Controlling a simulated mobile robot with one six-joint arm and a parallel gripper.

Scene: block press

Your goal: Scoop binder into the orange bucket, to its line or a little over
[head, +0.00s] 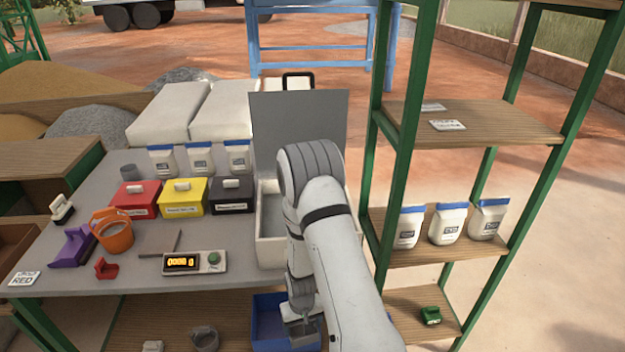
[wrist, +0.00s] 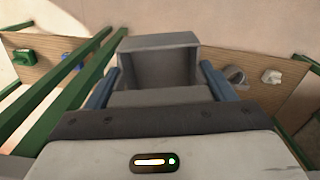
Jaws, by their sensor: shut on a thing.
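The orange bucket (head: 114,236) stands on the left part of the grey table, its handle up; I cannot tell what is inside it. My gripper (head: 304,322) is low at the table's front edge, by a blue bin (head: 268,335). It is shut on a grey box-shaped scoop (wrist: 158,68), held between the blue fingers in the wrist view. The scoop's open mouth shows a grey inside, and I cannot tell whether it holds anything. Which container holds the binder is not clear. My arm hides part of the blue bin and of a white open box (head: 268,250).
Red (head: 136,200), yellow (head: 184,197) and black (head: 232,195) lidded boxes stand behind the bucket. A scale (head: 194,262) reading zeros lies right of it. A purple tool (head: 73,246) and a small red piece (head: 106,268) are close by. A green-posted shelf (head: 470,125) stands right.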

